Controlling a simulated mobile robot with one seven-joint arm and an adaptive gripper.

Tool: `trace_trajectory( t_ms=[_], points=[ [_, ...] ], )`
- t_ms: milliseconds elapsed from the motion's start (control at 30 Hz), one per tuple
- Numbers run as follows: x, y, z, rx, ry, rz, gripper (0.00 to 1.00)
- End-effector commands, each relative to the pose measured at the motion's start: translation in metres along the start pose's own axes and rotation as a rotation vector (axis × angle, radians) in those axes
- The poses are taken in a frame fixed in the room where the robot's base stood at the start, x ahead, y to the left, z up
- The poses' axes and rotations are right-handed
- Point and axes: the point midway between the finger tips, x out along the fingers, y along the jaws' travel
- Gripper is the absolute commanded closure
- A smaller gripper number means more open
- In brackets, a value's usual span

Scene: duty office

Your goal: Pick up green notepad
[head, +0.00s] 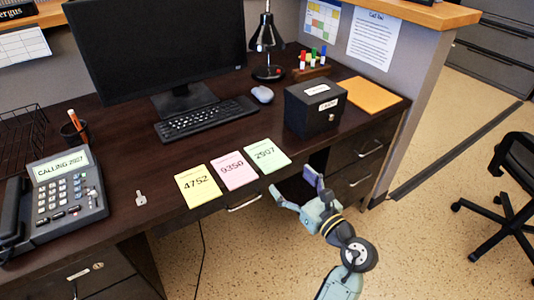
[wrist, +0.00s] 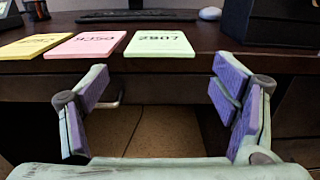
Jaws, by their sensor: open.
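The green notepad (head: 267,155) lies flat on the dark desk, marked 2907 or similar, rightmost in a row of three pads. In the wrist view the green notepad (wrist: 159,44) lies at the desk's front edge, beyond the fingertips and between them. My gripper (head: 295,187) is open and empty, in front of the desk edge and apart from the pad. In the wrist view my gripper (wrist: 163,85) shows its two purple-padded fingers spread wide.
The pink pad (head: 234,170) and yellow pad (head: 198,186) lie left of the green one. A black box (head: 314,107) stands behind right. A keyboard (head: 205,118), mouse (head: 262,94), key (head: 141,198) and phone (head: 62,195) are on the desk. Drawer handles (head: 243,203) protrude from the desk front.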

Motion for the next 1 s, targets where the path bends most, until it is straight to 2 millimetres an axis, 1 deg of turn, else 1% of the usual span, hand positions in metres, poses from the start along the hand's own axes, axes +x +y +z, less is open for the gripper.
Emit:
trace_trajectory(
  t_ms=[67, 200, 300, 400, 667, 767, 1000],
  points=[
    [0.006, 0.000, 0.002, 0.001, 0.000, 0.000, 0.19],
    [0.026, 0.001, 0.007, 0.002, -0.001, 0.003, 0.19],
    [0.041, 0.001, 0.006, 0.002, -0.002, 0.002, 0.19],
    [0.051, 0.001, 0.005, 0.001, -0.001, 0.001, 0.19],
    [0.054, 0.001, 0.003, 0.001, -0.001, 0.000, 0.19],
    [0.054, 0.001, 0.003, 0.001, -0.001, 0.000, 0.24],
    [0.053, 0.001, 0.004, 0.001, -0.002, 0.000, 0.41]
  ],
)
